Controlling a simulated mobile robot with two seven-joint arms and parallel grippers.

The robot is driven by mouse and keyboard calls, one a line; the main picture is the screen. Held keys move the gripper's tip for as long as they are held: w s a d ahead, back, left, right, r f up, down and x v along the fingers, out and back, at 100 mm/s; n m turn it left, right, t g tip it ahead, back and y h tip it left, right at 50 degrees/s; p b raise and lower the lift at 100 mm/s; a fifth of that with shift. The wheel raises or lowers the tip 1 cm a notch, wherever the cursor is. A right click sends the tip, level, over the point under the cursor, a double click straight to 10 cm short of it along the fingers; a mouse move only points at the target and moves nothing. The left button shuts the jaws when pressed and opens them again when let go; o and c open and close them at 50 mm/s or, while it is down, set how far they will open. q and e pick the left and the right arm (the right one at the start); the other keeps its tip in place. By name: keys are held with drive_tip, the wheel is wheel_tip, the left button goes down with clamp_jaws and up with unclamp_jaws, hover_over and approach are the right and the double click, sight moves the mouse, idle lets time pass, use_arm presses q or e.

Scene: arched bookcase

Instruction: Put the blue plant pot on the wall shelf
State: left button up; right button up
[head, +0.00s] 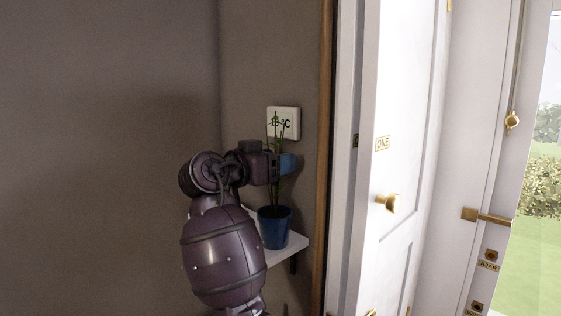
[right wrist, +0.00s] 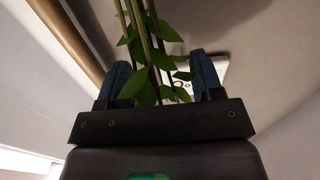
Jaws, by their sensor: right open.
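The blue plant pot (head: 275,229) stands upright on the white wall shelf (head: 290,247) in the head view, with tall green stems rising from it. My right gripper (head: 288,164) is above the pot at the height of the stems. In the right wrist view its two blue fingers (right wrist: 160,80) are open, with the green stems and leaves (right wrist: 146,50) between or just beyond them. The gripper does not touch the pot itself. My right arm hides the left part of the shelf. My left gripper is in neither view.
A white thermostat panel (head: 284,122) hangs on the wall behind the plant. A wooden trim (head: 327,160) and a white door (head: 400,160) with a brass knob (head: 389,203) are to the right. The wall left of my arm is bare.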

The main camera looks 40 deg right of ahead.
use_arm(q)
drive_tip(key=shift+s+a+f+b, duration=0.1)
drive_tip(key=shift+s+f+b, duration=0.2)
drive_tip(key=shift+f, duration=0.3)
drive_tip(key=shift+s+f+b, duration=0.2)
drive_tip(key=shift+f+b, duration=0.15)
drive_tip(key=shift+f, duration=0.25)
use_arm(e)
drive_tip(key=a, duration=1)
drive_tip(key=shift+s+a, duration=0.35)
drive_tip(key=shift+s, duration=0.05)
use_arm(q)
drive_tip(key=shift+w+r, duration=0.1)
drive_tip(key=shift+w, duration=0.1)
use_arm(e)
drive_tip(key=shift+r, duration=0.1)
